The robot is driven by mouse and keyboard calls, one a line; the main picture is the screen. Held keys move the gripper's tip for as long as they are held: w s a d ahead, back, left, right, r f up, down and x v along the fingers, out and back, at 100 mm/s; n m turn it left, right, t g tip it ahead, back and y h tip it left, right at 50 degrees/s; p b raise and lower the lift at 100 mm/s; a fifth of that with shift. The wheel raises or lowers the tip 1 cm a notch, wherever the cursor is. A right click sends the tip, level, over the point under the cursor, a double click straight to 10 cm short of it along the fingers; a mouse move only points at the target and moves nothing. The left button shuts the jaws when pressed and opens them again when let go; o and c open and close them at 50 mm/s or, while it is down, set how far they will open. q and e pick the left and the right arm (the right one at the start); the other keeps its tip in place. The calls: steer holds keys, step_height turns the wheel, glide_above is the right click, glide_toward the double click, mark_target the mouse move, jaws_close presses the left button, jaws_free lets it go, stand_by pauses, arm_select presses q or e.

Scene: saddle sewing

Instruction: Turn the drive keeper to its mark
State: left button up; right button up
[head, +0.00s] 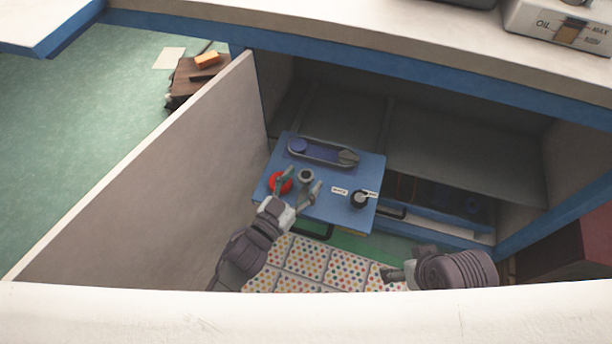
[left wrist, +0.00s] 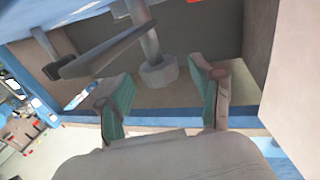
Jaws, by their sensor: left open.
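A blue panel (head: 325,212) sits in the open bay under the table. It bears a red knob (head: 278,184), a grey round post (head: 306,176) and a black knob (head: 359,199) with small white labels beside it. I cannot tell which is the drive keeper, and no mark can be read. My left gripper (head: 303,186) is open, its fingers on either side of the grey post. In the left wrist view a grey post with a hexagonal foot (left wrist: 158,73) shows beyond the open green-padded fingers. My right gripper (head: 394,275) is low at the right, away from the panel; its jaws are unclear.
A long grey-rimmed blue part (head: 323,152) lies at the panel's back. The table edge (head: 400,85) overhangs the bay. A dotted mat (head: 305,262) lies below in front. A blue drawer (head: 450,225) is at the right.

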arm_select(q)
steer(key=shift+x, duration=0.95)
jaws_close()
